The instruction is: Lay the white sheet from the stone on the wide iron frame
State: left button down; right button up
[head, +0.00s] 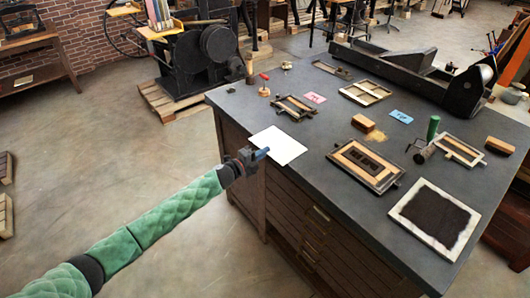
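The white sheet (283,143) lies flat, or nearly so, at the left edge of the dark stone top (330,118). My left gripper (262,154) is at the sheet's near left side, its blue tip overlapping the sheet. Whether its fingers are open or closed on the paper is too small to tell. An iron frame with wooden blocks and dark panels (388,181), the widest-looking one, lies to the right of the sheet, apart from it. A smaller dark frame (296,107) lies behind the sheet. My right gripper is out of view.
Other frames (365,92), a pink card (315,98), a blue card (401,117), a wooden block (363,123), a green cylinder (433,128) and a white-bordered dark slab (436,216) are on the stone. Bare stone lies between the sheet and the wide frame.

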pick_arm(q)
jog(key=shift+r, duration=0.1)
notch_tip(320, 180, up, 3)
jog(key=shift+p, duration=1.25)
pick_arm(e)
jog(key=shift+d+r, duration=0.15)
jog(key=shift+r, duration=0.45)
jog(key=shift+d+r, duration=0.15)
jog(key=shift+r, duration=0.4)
pick_arm(q)
jog(key=shift+s+a+r+p, duration=0.35)
jog(key=shift+s+a+p, duration=0.15)
jog(key=shift+a, duration=0.15)
jog(key=shift+s+a+r+p, duration=0.4)
jog(key=shift+s+a, duration=0.15)
jog(key=shift+a, duration=0.15)
jog(key=shift+s+a+r+p, duration=0.3)
jog(key=shift+s+a+p, duration=0.05)
jog(key=shift+s+a, duration=0.3)
jog(key=shift+s+a+r+p, duration=0.4)
jog(key=shift+s+a, duration=0.1)
jog(key=shift+a, duration=0.2)
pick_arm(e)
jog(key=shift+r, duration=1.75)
